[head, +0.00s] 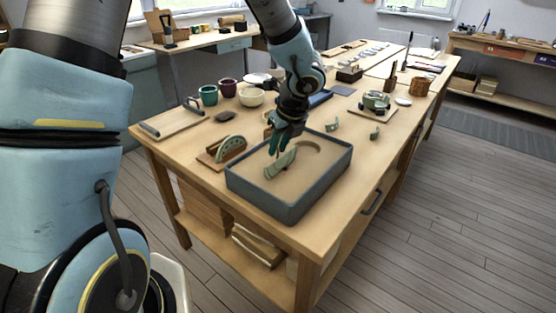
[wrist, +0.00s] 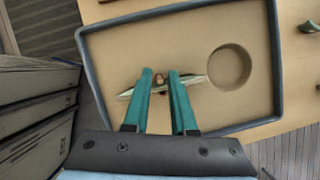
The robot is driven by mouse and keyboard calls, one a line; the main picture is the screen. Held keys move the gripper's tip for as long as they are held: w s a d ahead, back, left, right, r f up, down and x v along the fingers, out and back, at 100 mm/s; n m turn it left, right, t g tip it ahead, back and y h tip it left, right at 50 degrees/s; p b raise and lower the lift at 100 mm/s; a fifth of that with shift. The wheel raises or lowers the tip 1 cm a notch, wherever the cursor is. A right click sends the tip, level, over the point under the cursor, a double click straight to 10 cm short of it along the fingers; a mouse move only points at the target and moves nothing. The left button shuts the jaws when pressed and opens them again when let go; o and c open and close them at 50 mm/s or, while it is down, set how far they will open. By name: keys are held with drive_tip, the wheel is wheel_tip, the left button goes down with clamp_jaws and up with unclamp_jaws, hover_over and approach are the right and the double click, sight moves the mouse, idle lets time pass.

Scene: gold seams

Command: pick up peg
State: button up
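My gripper (head: 276,138) hangs over the sand tray (head: 335,175), pointing down. In the wrist view its two teal fingers (wrist: 160,72) are apart, one on each side of a small reddish-brown thing (wrist: 158,79) that may be the peg. I cannot tell whether the fingers touch it. A pale green sherd (head: 281,164) stands tilted in the sand below the fingers. In the wrist view the sherd (wrist: 200,80) runs crosswise under both fingers, which hide part of it. In the head view my gripper hides the reddish-brown thing.
A round hollow (wrist: 229,67) is in the sand right of the sherd. A wooden stand with a green piece (head: 228,149) is left of the tray. Small green sherds (head: 332,124) lie behind it to the right. Cups and a bowl (head: 251,97) stand farther back.

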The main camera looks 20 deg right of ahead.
drive_tip(key=shift+w+f, duration=0.2)
drive_tip(key=shift+f, duration=0.3)
clamp_jaws()
